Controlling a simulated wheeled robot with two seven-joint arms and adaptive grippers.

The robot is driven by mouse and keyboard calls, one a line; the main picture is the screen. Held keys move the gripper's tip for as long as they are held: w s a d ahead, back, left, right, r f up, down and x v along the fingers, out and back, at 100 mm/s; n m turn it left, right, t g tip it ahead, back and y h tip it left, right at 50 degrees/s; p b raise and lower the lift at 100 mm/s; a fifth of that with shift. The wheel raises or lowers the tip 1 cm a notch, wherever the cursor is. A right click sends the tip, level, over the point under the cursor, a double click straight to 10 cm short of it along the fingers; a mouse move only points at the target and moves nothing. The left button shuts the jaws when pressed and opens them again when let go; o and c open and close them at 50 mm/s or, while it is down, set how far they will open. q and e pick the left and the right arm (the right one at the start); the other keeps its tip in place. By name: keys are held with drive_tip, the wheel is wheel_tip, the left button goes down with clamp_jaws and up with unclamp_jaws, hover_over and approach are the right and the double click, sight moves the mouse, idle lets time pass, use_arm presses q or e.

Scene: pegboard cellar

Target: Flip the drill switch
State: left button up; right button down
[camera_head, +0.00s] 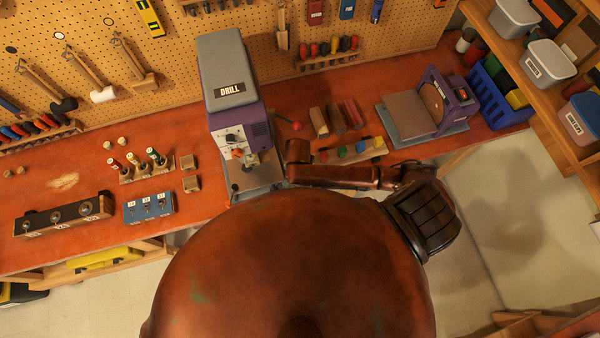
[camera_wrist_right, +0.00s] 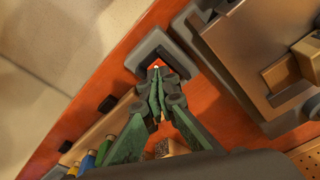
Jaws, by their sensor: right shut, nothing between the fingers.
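The purple and grey drill (camera_head: 225,85), marked DRILL, stands on the orange bench left of my right arm. In the right wrist view, a grey switch box (camera_wrist_right: 148,48) with a dark inset sits by the bench's front edge. A bit of red shows in the inset, at my fingertips. My right gripper (camera_wrist_right: 156,84), with green fingers, is shut and empty. Its tips are over or against the inset; contact cannot be told. The tips cover part of the switch, so its position is unclear. My right arm hides the box in the head view. My left gripper is out of view.
A grey base with a tan plate (camera_wrist_right: 245,50) lies close beside the switch box. A wooden rack (camera_wrist_right: 97,137) with coloured handles is on the other side. A sander (camera_head: 440,100) and blue crate (camera_head: 492,95) stand farther right. A blue switch panel (camera_head: 149,208) is at left.

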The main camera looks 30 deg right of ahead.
drive_tip(key=shift+r+p, duration=0.35)
drive_tip(key=shift+r, duration=2.75)
